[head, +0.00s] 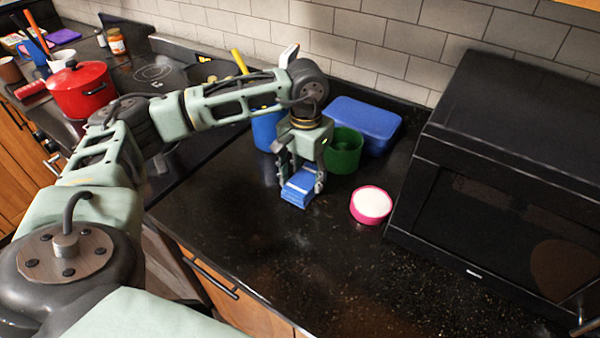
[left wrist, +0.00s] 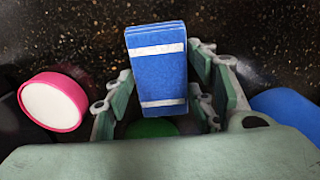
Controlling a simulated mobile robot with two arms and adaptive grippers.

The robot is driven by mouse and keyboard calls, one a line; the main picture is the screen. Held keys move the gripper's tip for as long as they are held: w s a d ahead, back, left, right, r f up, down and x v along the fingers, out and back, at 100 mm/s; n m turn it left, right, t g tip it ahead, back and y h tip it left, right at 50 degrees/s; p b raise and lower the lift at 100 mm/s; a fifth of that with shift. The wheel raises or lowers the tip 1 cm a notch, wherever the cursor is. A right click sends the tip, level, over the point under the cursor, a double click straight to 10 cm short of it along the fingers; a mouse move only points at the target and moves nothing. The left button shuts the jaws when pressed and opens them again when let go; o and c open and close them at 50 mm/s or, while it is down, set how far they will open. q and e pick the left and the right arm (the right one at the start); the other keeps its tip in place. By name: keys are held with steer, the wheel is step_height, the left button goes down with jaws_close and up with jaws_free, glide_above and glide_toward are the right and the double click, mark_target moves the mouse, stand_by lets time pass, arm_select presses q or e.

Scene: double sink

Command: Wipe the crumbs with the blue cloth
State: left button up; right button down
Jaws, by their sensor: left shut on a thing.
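The blue cloth (head: 300,187) is a folded block with white stripes. My left gripper (head: 301,178) points down and is shut on it, and the cloth sticks out below the fingers, at or just above the black counter. In the left wrist view the cloth (left wrist: 156,68) stands between the fingers of the left gripper (left wrist: 165,100). Small tan specks that look like crumbs (head: 440,292) are scattered on the counter in front of the black microwave; some may be the stone's own speckle. My right gripper is not in view.
A pink bowl with white contents (head: 371,204) stands right of the cloth. A green cup (head: 343,152), a blue box (head: 365,124) and a blue container (head: 266,130) stand behind it. The black microwave (head: 490,190) bounds the right.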

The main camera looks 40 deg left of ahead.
arm_select(q)
steer(key=shift+d+f+b, duration=0.15)
steer(key=shift+d+b, duration=0.3)
steer(key=shift+d, duration=2.2)
steer(key=shift+w+d, duration=0.1)
steer(key=shift+d, duration=1.25)
steer(key=shift+s+d+b, duration=0.1)
steer(key=shift+s+b, duration=0.2)
steer(key=shift+s, duration=0.6)
steer(key=shift+s+a+b, duration=0.2)
steer(key=shift+a+b, duration=1.25)
steer(key=shift+a, duration=1.65)
steer(key=shift+s+a+b, duration=0.1)
steer(key=shift+a+b, duration=0.45)
steer(key=shift+a, duration=1.15)
steer(key=shift+s+a, duration=0.1)
steer(key=shift+a, duration=1.15)
steer(key=shift+b, duration=0.4)
